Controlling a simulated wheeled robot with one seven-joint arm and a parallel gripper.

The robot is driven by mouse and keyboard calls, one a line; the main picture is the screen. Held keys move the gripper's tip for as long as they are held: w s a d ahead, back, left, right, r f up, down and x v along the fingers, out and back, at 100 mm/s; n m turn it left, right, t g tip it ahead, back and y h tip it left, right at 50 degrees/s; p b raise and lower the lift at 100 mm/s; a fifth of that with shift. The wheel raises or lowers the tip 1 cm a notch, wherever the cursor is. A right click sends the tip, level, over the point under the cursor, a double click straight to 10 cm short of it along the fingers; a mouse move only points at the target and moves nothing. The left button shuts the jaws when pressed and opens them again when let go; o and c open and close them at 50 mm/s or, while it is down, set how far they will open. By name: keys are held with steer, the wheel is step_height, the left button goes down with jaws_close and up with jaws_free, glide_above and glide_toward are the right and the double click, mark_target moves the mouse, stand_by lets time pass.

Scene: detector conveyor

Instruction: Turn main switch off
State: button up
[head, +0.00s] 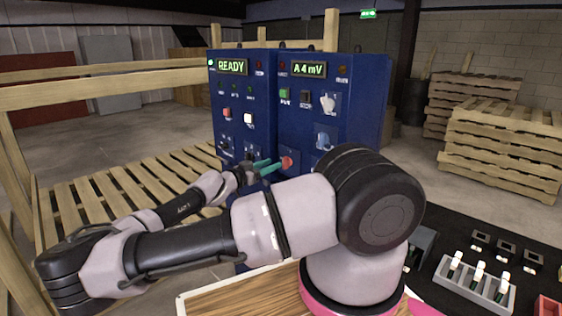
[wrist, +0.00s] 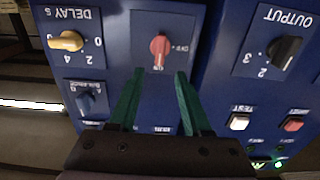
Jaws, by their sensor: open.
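The main switch appears to be the red rotary knob (head: 287,163) low on the blue control panel (head: 348,102). In the wrist view, which is upside down, the red knob (wrist: 160,47) stands about upright in the picture, in line with a small ON label below it. An OFF label is at its right. My gripper (head: 268,166) is open, with green fingers, in front of the panel. In the wrist view my gripper (wrist: 160,74) has its fingertips on either side of the knob's line, just short of it and apart from it. Nothing is between the fingers.
Beside the red knob are a yellow DELAY knob (wrist: 66,41), a blue knob (wrist: 87,103) and a black OUTPUT knob (wrist: 285,52). White (wrist: 239,122) and red (wrist: 293,124) buttons are near the right finger. A wooden rail (head: 110,90) stands left.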

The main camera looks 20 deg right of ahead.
mark_target(283, 159)
steer(key=x, duration=0.6)
steer(key=shift+s, duration=0.1)
jaws_close()
